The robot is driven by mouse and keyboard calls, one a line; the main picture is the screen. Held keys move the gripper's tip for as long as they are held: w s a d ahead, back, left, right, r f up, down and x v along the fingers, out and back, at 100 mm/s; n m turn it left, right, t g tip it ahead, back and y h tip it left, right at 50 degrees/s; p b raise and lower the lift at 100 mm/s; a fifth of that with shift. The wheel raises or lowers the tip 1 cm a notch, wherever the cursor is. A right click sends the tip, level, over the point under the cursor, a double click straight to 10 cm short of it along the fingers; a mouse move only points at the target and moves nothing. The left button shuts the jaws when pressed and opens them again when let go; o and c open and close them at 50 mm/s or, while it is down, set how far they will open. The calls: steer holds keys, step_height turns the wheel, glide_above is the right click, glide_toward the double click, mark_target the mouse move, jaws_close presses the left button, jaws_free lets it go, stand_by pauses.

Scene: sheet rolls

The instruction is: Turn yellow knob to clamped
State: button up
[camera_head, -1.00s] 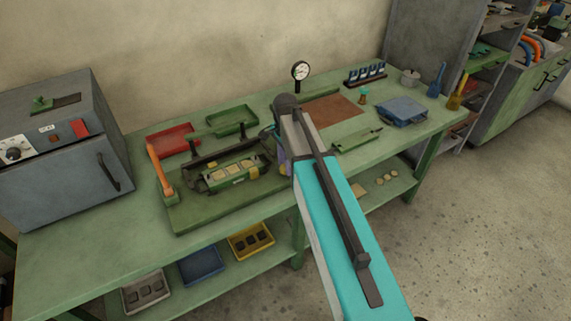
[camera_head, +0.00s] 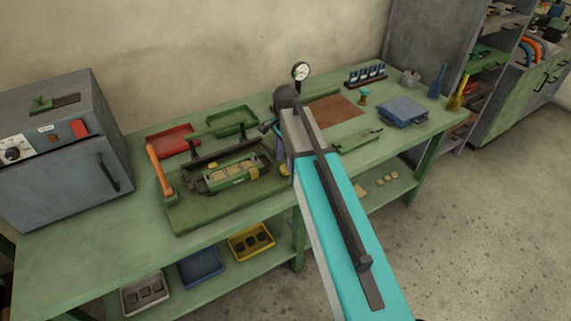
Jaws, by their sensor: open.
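A fixture on a green base plate (camera_head: 195,217) stands on the bench. Its dark frame holds a green block (camera_head: 228,176) with several pale pieces and a yellow patch at its right end. A small yellow knob (camera_head: 285,170) shows at the right end of the fixture, partly covered by my arm. Its setting cannot be read. My gripper (camera_head: 267,127) is open, small and dark, above the right rear end of the fixture and apart from the knob. My arm hides part of it and of the bench behind.
An orange lever (camera_head: 158,170) rises at the fixture's left end. Red (camera_head: 172,140) and green (camera_head: 232,121) trays lie behind it. A gauge (camera_head: 300,72) stands at the back. A grey oven (camera_head: 60,140) is at left. The front left bench top is clear.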

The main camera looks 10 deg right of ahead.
mark_target(285, 168)
step_height(285, 168, up, 11)
steer(key=b, duration=0.2)
steer(key=shift+r, duration=0.2)
stand_by(0.4)
stand_by(0.5)
